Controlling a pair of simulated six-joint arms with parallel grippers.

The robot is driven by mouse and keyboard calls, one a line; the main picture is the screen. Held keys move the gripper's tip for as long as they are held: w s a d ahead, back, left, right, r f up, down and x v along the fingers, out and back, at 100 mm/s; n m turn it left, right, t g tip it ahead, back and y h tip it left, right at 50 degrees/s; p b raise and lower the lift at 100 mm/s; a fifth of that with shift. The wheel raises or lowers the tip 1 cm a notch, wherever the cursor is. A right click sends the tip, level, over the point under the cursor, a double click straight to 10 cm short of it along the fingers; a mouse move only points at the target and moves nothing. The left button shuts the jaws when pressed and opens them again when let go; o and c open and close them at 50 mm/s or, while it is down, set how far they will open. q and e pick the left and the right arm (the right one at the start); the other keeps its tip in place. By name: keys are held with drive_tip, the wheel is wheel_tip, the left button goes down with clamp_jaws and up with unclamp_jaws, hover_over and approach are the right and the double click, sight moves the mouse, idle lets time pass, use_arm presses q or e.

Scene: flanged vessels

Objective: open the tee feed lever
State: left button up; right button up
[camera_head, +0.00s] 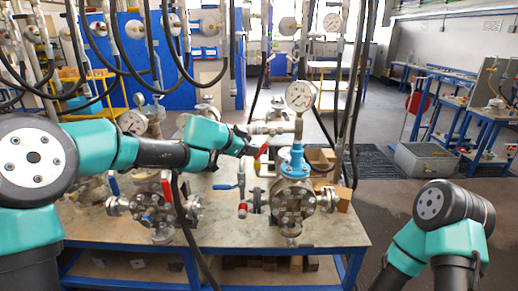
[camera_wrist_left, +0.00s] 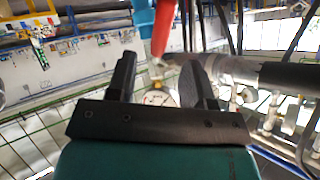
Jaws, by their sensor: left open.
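A red lever (camera_head: 262,150) sits beside the pipe tee (camera_head: 272,128), left of the gauge column on the right-hand vessel (camera_head: 292,202). I take it to be the tee feed lever. My left gripper (camera_head: 248,142) is just left of this lever in the head view. In the left wrist view, the red lever (camera_wrist_left: 162,28) stands at the tips of my open left gripper (camera_wrist_left: 157,62), roughly in line with the gap. I cannot tell whether a finger touches it. My right gripper is out of view.
A pressure gauge (camera_head: 299,96) rises above a blue fitting (camera_head: 292,162). A blue lever (camera_head: 225,187) and a red handle (camera_head: 242,210) stand lower left. Another flanged vessel (camera_head: 155,212) is further left on the bench (camera_head: 330,240). Dark hoses hang across the view.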

use_arm(q)
drive_tip(key=v, duration=0.9)
drive_tip(key=shift+c, duration=0.5)
